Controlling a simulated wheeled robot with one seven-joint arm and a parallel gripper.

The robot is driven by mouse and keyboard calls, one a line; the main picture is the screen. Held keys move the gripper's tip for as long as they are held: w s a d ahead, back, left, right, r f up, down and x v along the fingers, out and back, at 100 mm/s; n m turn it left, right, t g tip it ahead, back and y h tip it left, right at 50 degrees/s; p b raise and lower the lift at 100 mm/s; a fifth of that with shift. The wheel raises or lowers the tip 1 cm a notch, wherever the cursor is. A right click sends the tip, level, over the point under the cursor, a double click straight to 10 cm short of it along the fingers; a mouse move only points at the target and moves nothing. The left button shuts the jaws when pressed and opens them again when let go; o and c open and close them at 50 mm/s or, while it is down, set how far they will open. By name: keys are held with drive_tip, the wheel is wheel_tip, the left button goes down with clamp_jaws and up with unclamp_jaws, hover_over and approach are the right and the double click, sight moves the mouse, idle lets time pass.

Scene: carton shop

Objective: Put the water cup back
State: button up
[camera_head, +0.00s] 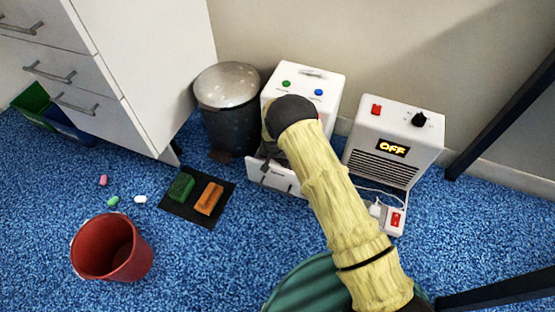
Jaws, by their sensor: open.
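I cannot make out a water cup in this view; my arm covers part of the scene. A white dispenser (325,95) with a green and a blue button on top stands against the wall. Its front and a white labelled tray (286,181) at its base are partly hidden by my yellow-sleeved arm. My gripper (264,169) is small and dark, low in front of the dispenser at the tray. It is open, and I see nothing clearly between its fingers.
A grey lidded bin (228,105) stands left of the dispenser, a white heater (398,140) reading OFF right of it. A power strip (394,218) lies below. A black mat (182,210) with green and orange blocks, small pieces and a red bucket (90,250) occupy the left floor.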

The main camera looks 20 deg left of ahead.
drive_tip(key=p+v, duration=0.7)
drive_tip(key=v, duration=0.5)
drive_tip(key=shift+r, duration=0.2)
idle(0.4)
drive_tip(key=d+r+m, duration=0.1)
drive_tip(key=d+r, duration=1.6)
drive_tip(key=r, duration=0.1)
drive_tip(key=s+d+r, duration=0.5)
drive_tip(key=s+d, duration=0.3)
drive_tip(key=s, duration=0.1)
drive_tip(key=s+d+r, duration=0.6)
drive_tip(key=s+d, duration=0.2)
drive_tip(key=shift+s+d+r, duration=0.2)
drive_tip(key=shift+s+d, duration=0.15)
drive_tip(key=shift+d, duration=0.1)
